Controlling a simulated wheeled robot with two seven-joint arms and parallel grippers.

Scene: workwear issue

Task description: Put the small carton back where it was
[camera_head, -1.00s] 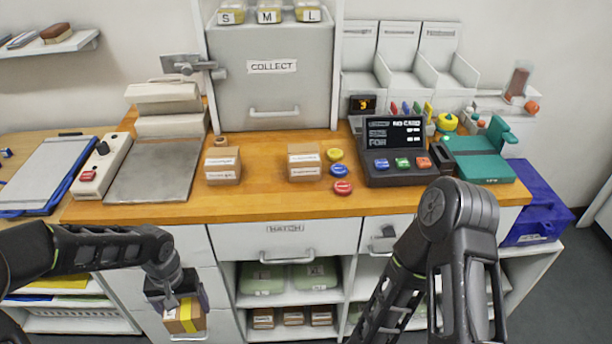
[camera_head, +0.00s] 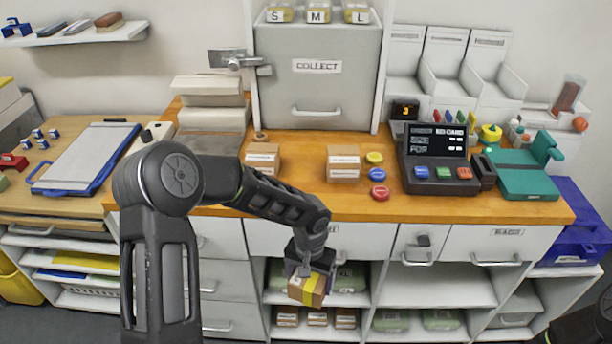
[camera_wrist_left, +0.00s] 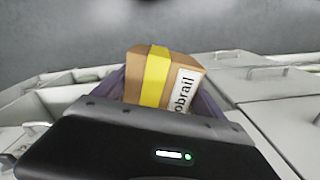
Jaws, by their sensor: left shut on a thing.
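The small carton (camera_head: 309,288) is brown with a yellow band. My left gripper (camera_head: 310,268) is shut on it and holds it in front of the open shelves below the counter. In the left wrist view the carton (camera_wrist_left: 156,80) sits tilted between the jaws, with its yellow band and a white label ending in "obrail" showing. Several small brown cartons (camera_head: 317,318) stand in a row on the lower shelf, below and behind the held one. My right gripper is out of view; only a dark part of that arm shows at the lower right edge.
Two brown cartons, a left one (camera_head: 262,160) and a right one (camera_head: 343,164), stand on the wooden counter (camera_head: 300,201). Green packs (camera_head: 391,320) lie on the lower shelf to the right. The shelf above them (camera_head: 433,288) is empty. Drawer handles (camera_head: 497,261) stick out.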

